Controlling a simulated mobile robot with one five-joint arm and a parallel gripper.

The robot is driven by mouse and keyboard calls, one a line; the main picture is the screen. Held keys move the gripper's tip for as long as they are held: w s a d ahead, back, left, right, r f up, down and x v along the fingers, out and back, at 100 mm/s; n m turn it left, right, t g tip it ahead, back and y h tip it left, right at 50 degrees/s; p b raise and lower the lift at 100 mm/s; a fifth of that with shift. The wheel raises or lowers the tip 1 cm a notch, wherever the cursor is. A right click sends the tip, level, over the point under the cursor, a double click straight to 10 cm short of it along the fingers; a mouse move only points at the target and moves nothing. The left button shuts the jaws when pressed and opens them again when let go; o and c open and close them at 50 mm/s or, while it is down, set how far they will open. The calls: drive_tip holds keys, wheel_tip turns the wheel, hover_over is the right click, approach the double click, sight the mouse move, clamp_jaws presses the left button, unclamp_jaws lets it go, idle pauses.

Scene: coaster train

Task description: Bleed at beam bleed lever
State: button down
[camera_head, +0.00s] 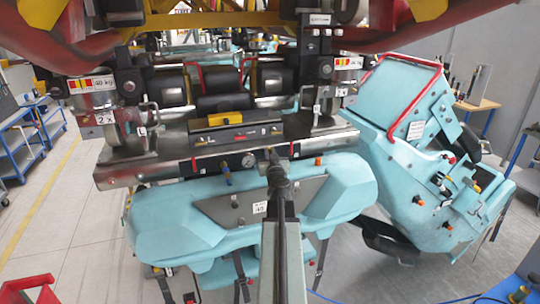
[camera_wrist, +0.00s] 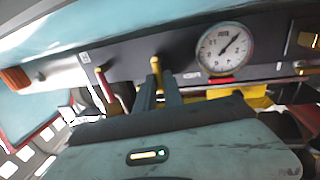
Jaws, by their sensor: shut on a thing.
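My gripper (camera_wrist: 162,92) reaches up to the dark panel of the beam and is shut on a small yellow lever (camera_wrist: 156,68), seen between its fingertips in the wrist view. In the head view my gripper (camera_head: 274,164) meets the beam's front face and hides most of that lever. A round white gauge (camera_wrist: 222,48) sits beside the lever on the same panel, its needle slanting up to the right in the wrist view. The gauge also shows in the head view (camera_head: 248,160), just left of my gripper. I cannot read the lever's label.
A teal seat shell (camera_head: 340,190) hangs below the beam (camera_head: 125,172). A tilted teal seat unit (camera_head: 410,165) with a red bar stands at right. A second handle with a red shaft (camera_wrist: 112,92) is near my fingers. Blue carts (camera_head: 20,140) stand left beyond open floor.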

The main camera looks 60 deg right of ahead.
drive_tip(key=c, duration=1.5)
unclamp_jaws()
